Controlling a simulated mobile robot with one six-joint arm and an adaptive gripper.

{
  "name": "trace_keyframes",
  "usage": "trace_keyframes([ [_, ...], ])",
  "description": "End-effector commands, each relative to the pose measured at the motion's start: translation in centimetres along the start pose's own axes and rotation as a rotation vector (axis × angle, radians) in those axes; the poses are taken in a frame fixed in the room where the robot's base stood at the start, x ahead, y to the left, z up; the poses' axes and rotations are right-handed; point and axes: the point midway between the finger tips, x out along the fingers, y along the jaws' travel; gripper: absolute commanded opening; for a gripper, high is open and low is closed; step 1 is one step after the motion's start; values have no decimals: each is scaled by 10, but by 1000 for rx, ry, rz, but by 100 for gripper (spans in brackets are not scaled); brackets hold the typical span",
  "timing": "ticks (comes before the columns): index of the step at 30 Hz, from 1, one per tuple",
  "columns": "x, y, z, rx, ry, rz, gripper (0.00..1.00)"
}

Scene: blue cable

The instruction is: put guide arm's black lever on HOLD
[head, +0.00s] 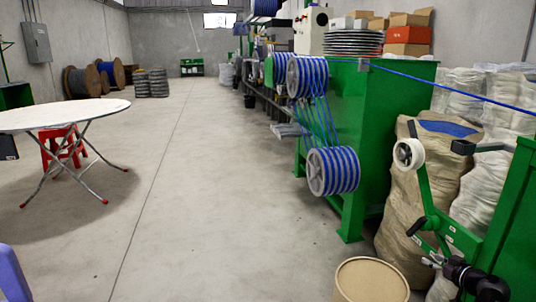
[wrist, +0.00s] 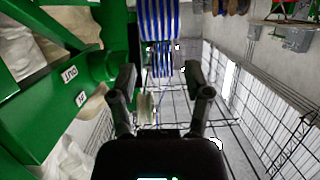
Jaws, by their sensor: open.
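The green guide arm (head: 424,189) stands at the right in the head view, with a white roller (head: 408,153) at its upper end. A short black bar, seemingly the black lever (head: 416,226), sits near the arm's lower pivot. My gripper (head: 436,261) is just below and right of it, small in this view. In the wrist view my gripper (wrist: 165,82) is open, with nothing held. The roller (wrist: 147,106) shows beyond the fingers. A green plate (wrist: 100,67) with upside-down white labels is at left; one seems to read OUT. No HOLD label is readable, and the lever is not clear there.
A green machine (head: 385,130) with blue cable reels (head: 334,171) stands behind the guide arm. A blue cable (head: 450,92) runs across above. A tan sack (head: 400,200), white sacks and a round drum (head: 371,280) crowd the area.

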Motion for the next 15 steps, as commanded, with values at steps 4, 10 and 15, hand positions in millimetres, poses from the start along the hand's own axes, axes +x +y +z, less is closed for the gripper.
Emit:
trace_keyframes([
  [4, 7, -15, -1, 12, -31, -30, 63],
  [10, 20, -42, 0, 37, -96, -82, 63],
  [15, 33, -76, 1, 67, -181, -138, 63],
])
